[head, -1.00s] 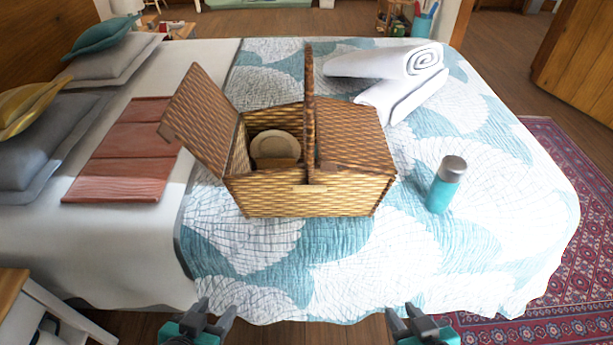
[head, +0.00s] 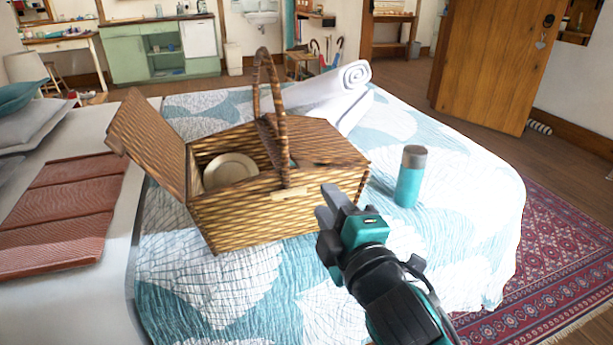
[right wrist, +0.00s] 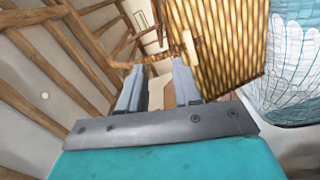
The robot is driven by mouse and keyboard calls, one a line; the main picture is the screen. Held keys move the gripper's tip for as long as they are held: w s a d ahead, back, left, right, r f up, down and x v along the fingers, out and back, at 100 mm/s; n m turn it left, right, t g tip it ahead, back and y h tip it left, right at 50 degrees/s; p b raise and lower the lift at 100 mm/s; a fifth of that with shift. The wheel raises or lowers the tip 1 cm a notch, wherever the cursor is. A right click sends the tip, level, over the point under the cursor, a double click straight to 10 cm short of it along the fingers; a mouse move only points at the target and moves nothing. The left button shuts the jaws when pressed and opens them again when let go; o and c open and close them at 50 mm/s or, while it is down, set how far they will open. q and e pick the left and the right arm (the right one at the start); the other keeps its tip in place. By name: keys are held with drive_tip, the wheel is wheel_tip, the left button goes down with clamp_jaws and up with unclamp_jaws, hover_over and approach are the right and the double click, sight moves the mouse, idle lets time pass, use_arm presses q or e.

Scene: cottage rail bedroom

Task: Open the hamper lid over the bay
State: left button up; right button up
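The wicker hamper (head: 245,215) stands on the bed with its handle (head: 258,85) upright. Its left lid (head: 150,145) is tilted up and open, showing a round cream plate-like thing (head: 230,170) in that bay. Its right lid (head: 318,143) lies closed, hiding the bay below. My right gripper (head: 333,196) is at the hamper's front right, close to the front edge of the right lid. In the right wrist view its fingers (right wrist: 158,80) are apart, with the wicker wall (right wrist: 228,45) just beyond; I cannot tell whether they touch it. My left gripper is out of view.
A teal bottle with a grey cap (head: 410,178) stands on the quilt right of the hamper. White rolled towels (head: 325,92) lie behind it. A folded reddish cloth (head: 60,210) lies to the left. The quilt in front of the hamper is clear.

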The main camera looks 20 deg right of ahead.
sight(306, 169)
drive_tip(key=w+b, duration=0.1)
drive_tip(key=w, duration=0.9)
drive_tip(key=shift+w+a+b, duration=0.15)
drive_tip(key=shift+w+b, duration=0.15)
drive_tip(key=shift+w, duration=0.1)
drive_tip(key=shift+c, duration=0.3)
clamp_jaws()
idle(0.6)
